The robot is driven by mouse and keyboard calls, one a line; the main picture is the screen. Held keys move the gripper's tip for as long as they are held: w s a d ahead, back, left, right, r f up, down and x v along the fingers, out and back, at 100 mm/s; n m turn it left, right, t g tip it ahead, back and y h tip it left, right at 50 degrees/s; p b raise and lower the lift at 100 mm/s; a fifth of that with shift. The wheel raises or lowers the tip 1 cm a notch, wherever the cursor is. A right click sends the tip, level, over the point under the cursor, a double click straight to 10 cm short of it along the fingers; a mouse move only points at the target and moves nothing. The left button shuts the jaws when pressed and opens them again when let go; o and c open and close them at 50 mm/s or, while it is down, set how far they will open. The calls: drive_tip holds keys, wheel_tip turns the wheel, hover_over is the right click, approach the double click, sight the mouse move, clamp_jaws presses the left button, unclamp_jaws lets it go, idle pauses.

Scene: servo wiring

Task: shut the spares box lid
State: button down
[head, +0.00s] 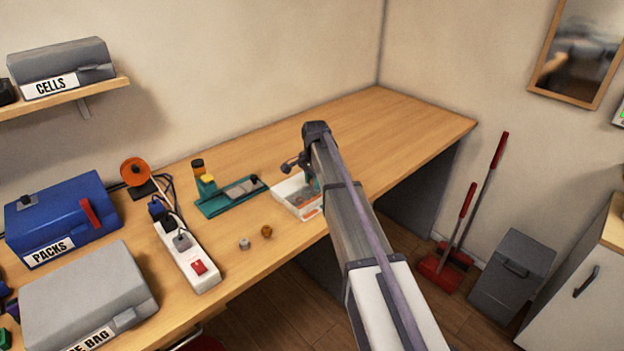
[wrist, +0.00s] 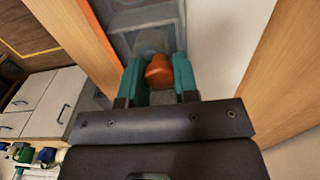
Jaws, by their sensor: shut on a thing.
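My gripper (wrist: 160,82) has its two teal fingers closed on a small orange-brown knob-like piece (wrist: 159,71). A grey-blue, see-through-looking panel (wrist: 126,18) lies behind the piece; I cannot tell whether the two are joined. In the head view, my gripper (head: 314,185) is at the right part of a small white box (head: 284,192) on the workbench. Orange shows low inside the box. My arm hides the box's right side, and the lid cannot be made out clearly. No label reading spares is visible.
A teal holder (head: 215,206) stands left of the white box. A grey nut-like piece (head: 244,244) and a brown one (head: 266,231) lie in front. A white power strip (head: 188,257), the blue PACKS box (head: 60,215) and a grey case (head: 85,290) are further left. The bench's far right is clear.

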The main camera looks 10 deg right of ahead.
drive_tip(key=c, duration=0.9)
unclamp_jaws()
drive_tip(key=shift+s+d, duration=0.15)
drive_tip(key=shift+s, duration=0.05)
drive_tip(key=shift+o, duration=0.2)
wheel_tip(320, 180, up, 11)
drive_tip(key=p, duration=1.1)
drive_tip(key=shift+f, duration=0.1)
drive_tip(key=s+a+n, duration=0.2)
drive_tip(key=s+n, duration=0.4)
drive_tip(key=s, duration=1)
drive_tip(key=s+a+n, duration=0.2)
drive_tip(key=s+n, duration=0.4)
drive_tip(key=s, duration=1.1)
drive_tip(key=shift+s+f+b, duration=0.3)
drive_tip(key=shift+b, duration=0.1)
